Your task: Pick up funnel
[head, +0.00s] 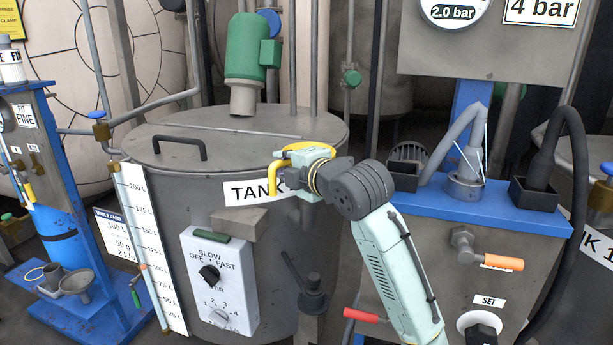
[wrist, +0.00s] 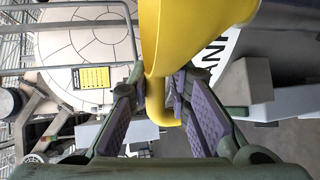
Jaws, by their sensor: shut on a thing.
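My gripper (head: 291,180) is at the front edge of the tank lid, pointing left. It is shut on a yellow bent piece (head: 273,180), which runs over the gripper and curves down at its left. In the wrist view the yellow piece (wrist: 190,35) is very close and narrows down between the finger pads of my gripper (wrist: 158,95). I cannot tell whether it is part of a funnel. A grey funnel-shaped vessel (head: 75,284) is at lower left, well apart from my gripper.
The tank (head: 300,250) carries a lid with a dark handle (head: 180,146) and a green motor (head: 245,50). A switch box (head: 219,280) and a dark lever (head: 313,292) stick out below my gripper. A blue-topped cabinet (head: 410,200) stands at right, behind my arm.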

